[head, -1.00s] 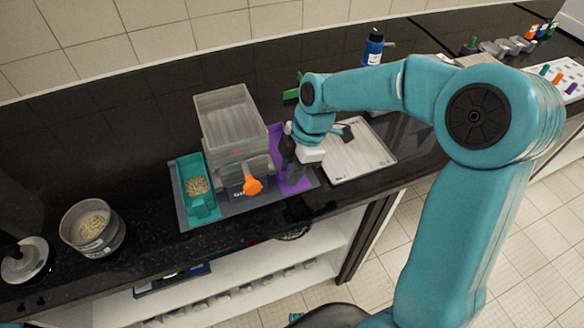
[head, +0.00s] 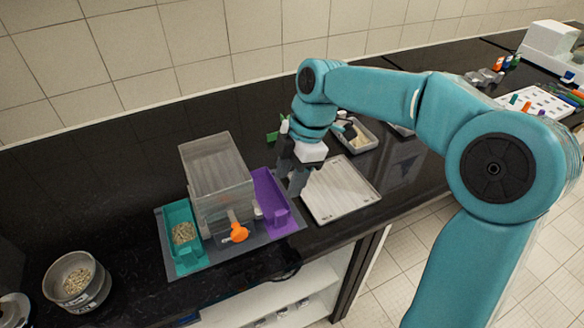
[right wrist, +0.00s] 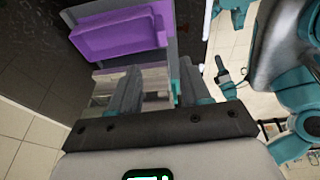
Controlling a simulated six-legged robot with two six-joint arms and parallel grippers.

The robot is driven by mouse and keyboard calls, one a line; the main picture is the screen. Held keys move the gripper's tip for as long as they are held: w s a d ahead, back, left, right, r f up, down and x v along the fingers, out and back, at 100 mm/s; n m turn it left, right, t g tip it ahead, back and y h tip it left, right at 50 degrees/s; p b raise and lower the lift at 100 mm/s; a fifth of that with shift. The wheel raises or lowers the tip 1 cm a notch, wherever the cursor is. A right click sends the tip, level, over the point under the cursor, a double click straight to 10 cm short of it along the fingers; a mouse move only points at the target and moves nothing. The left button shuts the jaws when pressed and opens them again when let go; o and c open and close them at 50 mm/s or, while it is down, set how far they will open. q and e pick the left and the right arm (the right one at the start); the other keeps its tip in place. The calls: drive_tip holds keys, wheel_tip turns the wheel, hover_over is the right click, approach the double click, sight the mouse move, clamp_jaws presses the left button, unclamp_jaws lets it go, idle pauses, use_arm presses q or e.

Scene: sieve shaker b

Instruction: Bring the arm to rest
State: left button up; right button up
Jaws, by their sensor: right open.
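My right gripper (head: 290,180) is open and empty in the head view, above the gap between the purple tray and a flat white tray. The sieve shaker's clear box (head: 212,170) stands to its left, with an orange knob (head: 236,233) at the front. A teal tray (head: 184,250) holding pale grains is on the box's left, and the purple tray (head: 276,208) on its right. In the right wrist view, both fingers (right wrist: 152,90) stand apart, with the purple tray (right wrist: 115,38) beyond them. My left gripper is not clearly seen.
The flat white tray (head: 345,190) lies on the dark counter right of the shaker. A grey bin (head: 356,137) is behind it. A round container of grains (head: 74,282) stands at the far left. A rack with coloured items (head: 535,102) is far right.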

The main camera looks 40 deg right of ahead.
drive_tip(key=shift+v, duration=0.95)
drive_tip(key=shift+s, duration=0.1)
